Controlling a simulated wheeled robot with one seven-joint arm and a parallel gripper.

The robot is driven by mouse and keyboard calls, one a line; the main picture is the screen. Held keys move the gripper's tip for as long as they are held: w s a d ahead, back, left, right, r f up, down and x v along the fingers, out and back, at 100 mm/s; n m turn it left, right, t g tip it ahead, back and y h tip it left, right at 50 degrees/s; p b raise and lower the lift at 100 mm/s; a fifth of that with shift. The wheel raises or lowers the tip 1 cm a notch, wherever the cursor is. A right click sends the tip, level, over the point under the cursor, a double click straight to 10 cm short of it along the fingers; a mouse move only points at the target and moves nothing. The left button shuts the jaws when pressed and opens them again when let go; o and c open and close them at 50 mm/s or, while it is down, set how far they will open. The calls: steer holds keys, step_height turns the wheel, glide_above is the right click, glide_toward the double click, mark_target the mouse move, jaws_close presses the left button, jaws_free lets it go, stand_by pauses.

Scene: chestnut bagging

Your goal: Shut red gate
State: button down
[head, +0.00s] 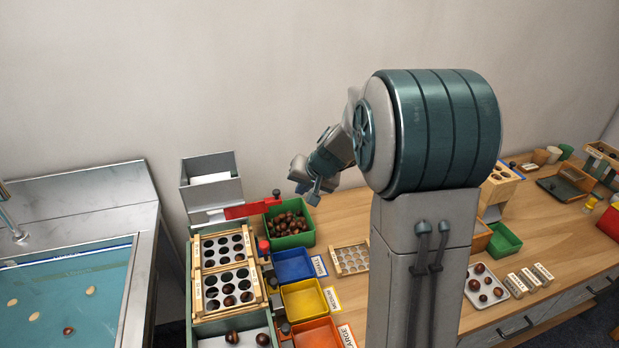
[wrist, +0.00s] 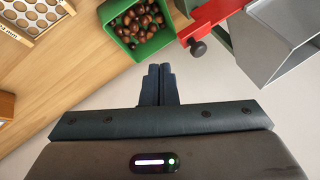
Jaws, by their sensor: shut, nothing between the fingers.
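The red gate (head: 246,210) is a flat bar at the mouth of the grey hopper (head: 209,184) and sticks out to its right. In the wrist view the red gate (wrist: 214,13) is at the top right, with a dark round knob (wrist: 198,48) on it, beside the hopper (wrist: 272,45). My gripper (head: 313,197) is right of the gate, apart from it, in the head view. In the wrist view my gripper (wrist: 160,68) is shut and empty, below and left of the knob. How far the gate blocks the hopper mouth is hard to tell.
A green bin (head: 289,224) of chestnuts stands just below the gate's outer end. Sorting trays with round holes (head: 197,280) lie below the hopper. Blue (head: 292,265), yellow (head: 303,299) and red-orange bins stand nearby. A water-filled sink (head: 60,290) is at the left.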

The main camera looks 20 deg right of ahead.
steer(key=a, duration=0.1)
steer(key=w+a+p, duration=0.1)
steer(key=a+f, duration=0.1)
steer(key=shift+w+a+p, duration=0.25)
steer(key=shift+w+p, duration=0.05)
steer(key=shift+w, duration=0.1)
steer(key=shift+r, duration=0.1)
glide_toward(253, 206)
steer(key=shift+w+d+f, duration=0.25)
steer(key=shift+w+f, duration=0.4)
steer(key=shift+w, duration=0.05)
steer(key=shift+w+d+f, duration=0.3)
steer(key=shift+w+f, duration=0.35)
steer(key=shift+w, duration=0.05)
steer(key=shift+d, duration=0.1)
